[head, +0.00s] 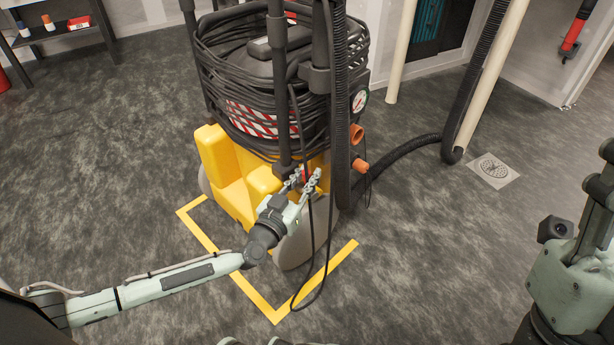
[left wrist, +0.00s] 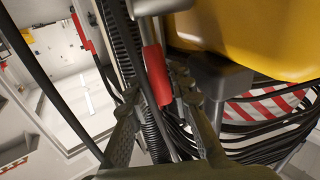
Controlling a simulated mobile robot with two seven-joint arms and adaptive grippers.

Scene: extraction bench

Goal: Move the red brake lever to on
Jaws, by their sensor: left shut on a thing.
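The red brake lever (head: 305,175) is low on the front of the extraction machine (head: 265,65), mostly hidden between the fingers of my left gripper (head: 308,182) in the head view. In the left wrist view the red lever (left wrist: 156,76) shows as a red grip between the two fingers of my left gripper (left wrist: 155,92). The left gripper is shut on it. Whether the lever is at on or off cannot be told. Part of my right arm shows at the right edge of the head view, but its fingers do not.
A black cable hangs in front of the machine beside my left gripper. Yellow floor tape (head: 262,305) marks the machine's spot. A black hose (head: 405,148) runs right along the floor. A dark shelf (head: 62,30) stands back left. The left floor is clear.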

